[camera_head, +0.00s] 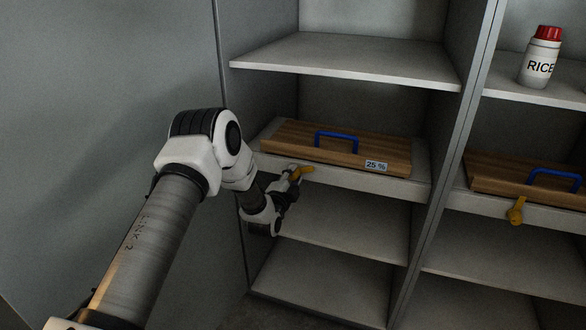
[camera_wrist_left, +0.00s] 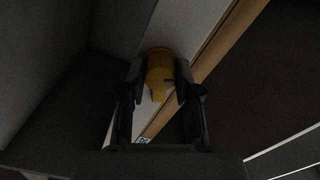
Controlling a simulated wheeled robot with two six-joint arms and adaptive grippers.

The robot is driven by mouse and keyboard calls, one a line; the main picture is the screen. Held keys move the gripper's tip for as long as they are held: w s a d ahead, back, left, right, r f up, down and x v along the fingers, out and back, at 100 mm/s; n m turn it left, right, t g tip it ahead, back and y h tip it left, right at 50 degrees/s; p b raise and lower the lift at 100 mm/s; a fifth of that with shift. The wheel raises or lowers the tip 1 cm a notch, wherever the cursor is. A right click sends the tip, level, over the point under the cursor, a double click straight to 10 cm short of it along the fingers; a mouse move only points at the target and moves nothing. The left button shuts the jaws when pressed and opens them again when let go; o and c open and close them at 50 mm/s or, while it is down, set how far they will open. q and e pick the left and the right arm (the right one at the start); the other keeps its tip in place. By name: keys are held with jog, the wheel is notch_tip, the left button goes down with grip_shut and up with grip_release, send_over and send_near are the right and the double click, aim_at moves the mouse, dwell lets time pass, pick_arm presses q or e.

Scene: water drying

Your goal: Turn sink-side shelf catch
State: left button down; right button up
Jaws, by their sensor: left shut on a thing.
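A yellow catch (camera_head: 303,172) sits on the front edge of the left bay's middle shelf, its visible end pointing right. My left gripper (camera_head: 291,182) is at this catch. In the left wrist view the yellow catch (camera_wrist_left: 159,72) lies between the fingers of my left gripper (camera_wrist_left: 160,90), which is shut on it. The gripper hides part of the catch in the head view. A wooden board (camera_head: 390,150) with a blue handle and a "25 %" label lies on that shelf. A second yellow catch (camera_head: 516,211) hangs downward on the right bay's shelf edge. My right gripper is not in view.
A second wooden board (camera_head: 490,174) with a blue handle lies in the right bay. A white rice bottle (camera_head: 538,68) with a red cap stands above it. An upright divider (camera_head: 447,160) separates the bays. The lower left shelves (camera_head: 330,281) are empty. A grey wall stands at left.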

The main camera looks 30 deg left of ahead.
pick_arm(q)
jog(key=m+p, duration=0.2)
jog(key=m, duration=0.1)
jog(key=shift+r, duration=0.1)
jog(key=shift+m+p, duration=0.65)
jog(key=shift+m, duration=0.15)
jog(key=shift+f, duration=0.2)
jog(key=c, duration=0.8)
grip_release()
jog(key=v, duration=1.2)
